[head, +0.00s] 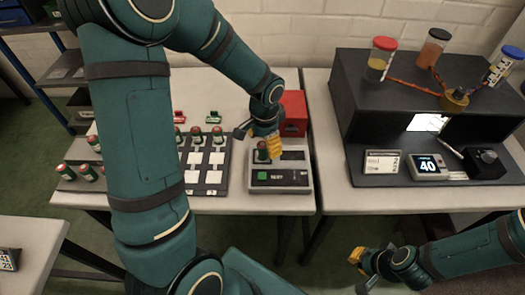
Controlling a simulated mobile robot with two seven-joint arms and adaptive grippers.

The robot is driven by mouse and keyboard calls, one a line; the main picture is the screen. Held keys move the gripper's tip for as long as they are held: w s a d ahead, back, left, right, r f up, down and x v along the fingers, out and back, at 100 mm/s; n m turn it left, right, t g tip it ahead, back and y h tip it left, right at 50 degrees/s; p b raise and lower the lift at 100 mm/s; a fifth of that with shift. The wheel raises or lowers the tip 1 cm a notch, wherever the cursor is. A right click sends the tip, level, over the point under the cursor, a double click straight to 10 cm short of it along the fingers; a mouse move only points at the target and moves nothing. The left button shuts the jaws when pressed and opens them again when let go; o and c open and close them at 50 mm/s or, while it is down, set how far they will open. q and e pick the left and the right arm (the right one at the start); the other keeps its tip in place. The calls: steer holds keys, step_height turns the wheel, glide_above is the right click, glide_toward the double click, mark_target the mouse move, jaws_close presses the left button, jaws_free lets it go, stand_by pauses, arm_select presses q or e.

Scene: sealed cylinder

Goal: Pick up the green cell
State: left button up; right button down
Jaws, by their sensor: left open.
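A green cell (262,154) with a dark reddish top stands upright in the grey tester (280,185), behind its front panel with a green button. My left gripper (272,147), with yellow fingertips, is open right beside this cell and partly in front of it. I cannot tell whether the fingers touch the cell. More green cells with red tops stand in a row at the back of a dark tray (210,186) with white squares, left of the tester. Several others (90,172) stand at the far left. My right gripper (364,262) is low, off the right table's front edge; its opening is unclear.
A red box (293,113) stands behind the tester. Small red and green holders (213,118) lie behind the tray. A dark station (400,90) with capped jars and a display reading 40 (429,166) fills the right table. My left arm hides part of the left table.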

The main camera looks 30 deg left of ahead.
mark_target(263, 151)
arm_select(q)
steer(key=f, duration=0.2)
steer(key=f+b, duration=0.1)
steer(key=f, duration=0.1)
steer(key=shift+a+f, duration=0.1)
steer(key=shift+a, duration=0.15)
steer(key=shift+s, duration=0.1)
jaws_close()
